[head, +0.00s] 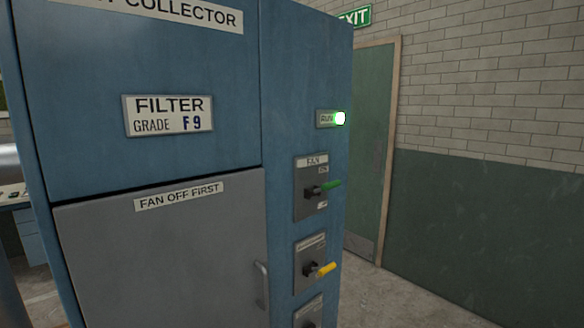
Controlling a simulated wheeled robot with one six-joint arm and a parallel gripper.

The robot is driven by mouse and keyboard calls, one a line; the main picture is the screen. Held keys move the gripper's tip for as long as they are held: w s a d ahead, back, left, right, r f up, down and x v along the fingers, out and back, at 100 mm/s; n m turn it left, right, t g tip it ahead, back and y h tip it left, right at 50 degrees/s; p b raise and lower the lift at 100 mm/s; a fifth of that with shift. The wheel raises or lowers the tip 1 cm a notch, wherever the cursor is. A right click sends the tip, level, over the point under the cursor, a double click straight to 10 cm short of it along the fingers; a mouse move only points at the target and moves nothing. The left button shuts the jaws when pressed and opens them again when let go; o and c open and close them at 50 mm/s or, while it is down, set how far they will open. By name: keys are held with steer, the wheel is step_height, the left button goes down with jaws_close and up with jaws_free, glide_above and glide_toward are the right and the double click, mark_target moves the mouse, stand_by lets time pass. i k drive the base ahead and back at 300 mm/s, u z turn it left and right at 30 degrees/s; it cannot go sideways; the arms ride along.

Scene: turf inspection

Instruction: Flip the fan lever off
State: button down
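The fan lever (328,186) has a green handle on a dark pivot, on a grey plate labelled FAN (311,162) on the blue cabinet's right panel. The handle points right and slightly up, toward the ON mark; the lower mark is too small to read. A green-white RUN lamp (340,118) glows above the plate. My gripper is not in view.
The blue dust-collector cabinet (80,110) fills the left. Its grey door (160,250) is marked FAN OFF FIRST and has a handle (262,285). A yellow lever (326,269) sits below the fan lever. Open floor (385,300) lies at right, before a green door (367,150).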

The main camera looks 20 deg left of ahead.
mark_target(315, 192)
steer(key=u, duration=0.8)
steer(key=i, duration=0.85)
steer(key=u, duration=0.75)
